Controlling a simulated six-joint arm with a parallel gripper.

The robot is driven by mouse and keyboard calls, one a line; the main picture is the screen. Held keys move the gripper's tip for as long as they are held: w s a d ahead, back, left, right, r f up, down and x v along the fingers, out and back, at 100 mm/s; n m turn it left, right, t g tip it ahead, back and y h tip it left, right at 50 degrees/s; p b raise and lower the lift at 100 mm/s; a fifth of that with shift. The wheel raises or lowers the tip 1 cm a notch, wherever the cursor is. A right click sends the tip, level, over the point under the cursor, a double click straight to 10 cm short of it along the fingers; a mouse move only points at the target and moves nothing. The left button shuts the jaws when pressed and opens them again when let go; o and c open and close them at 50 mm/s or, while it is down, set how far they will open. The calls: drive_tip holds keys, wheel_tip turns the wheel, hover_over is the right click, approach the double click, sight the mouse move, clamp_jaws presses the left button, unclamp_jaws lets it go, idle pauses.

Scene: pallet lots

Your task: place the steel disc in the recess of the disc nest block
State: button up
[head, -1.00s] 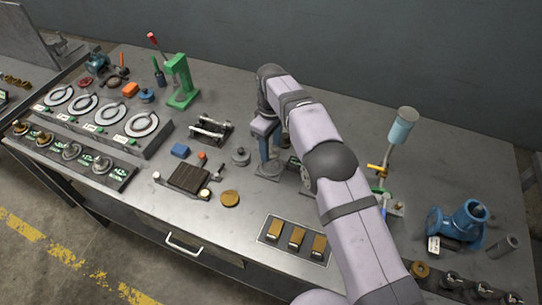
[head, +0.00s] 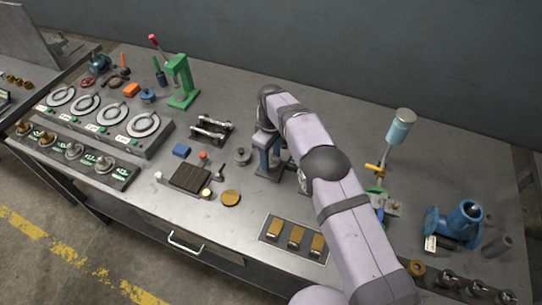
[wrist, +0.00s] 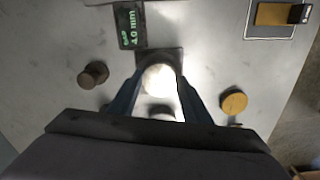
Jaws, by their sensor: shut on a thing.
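My gripper (wrist: 158,94) points down with its two blue fingers closed on the bright, round steel disc (wrist: 158,78). In the wrist view the disc overlaps a dark square block (wrist: 174,56), which looks like the disc nest block. The disc and fingers hide most of this block and its recess. I cannot tell whether the disc touches it or is above it. In the head view my gripper (head: 268,160) is low over the middle of the bench, and the disc cannot be made out there.
A 40 mm label plate (wrist: 130,26) lies beside the block. A dark knob (wrist: 93,75) stands to the left and a brass disc (wrist: 234,102) to the right in the wrist view. A tray of brass blocks (head: 270,229) lies near the front edge.

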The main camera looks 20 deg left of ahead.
sight(271, 161)
drive_tip(key=shift+f+b, duration=0.3)
drive_tip(key=shift+f, duration=0.1)
drive_tip(key=shift+f, duration=0.15)
drive_tip(key=o, duration=1.4)
drive_tip(key=shift+o, duration=0.2)
drive_tip(key=shift+r+p, duration=0.5)
drive_tip(key=shift+r, duration=0.2)
drive_tip(key=shift+r+b, duration=0.35)
drive_tip(key=shift+b, duration=0.2)
wheel_tip(271, 161, up, 11)
drive_tip(key=b, duration=0.1)
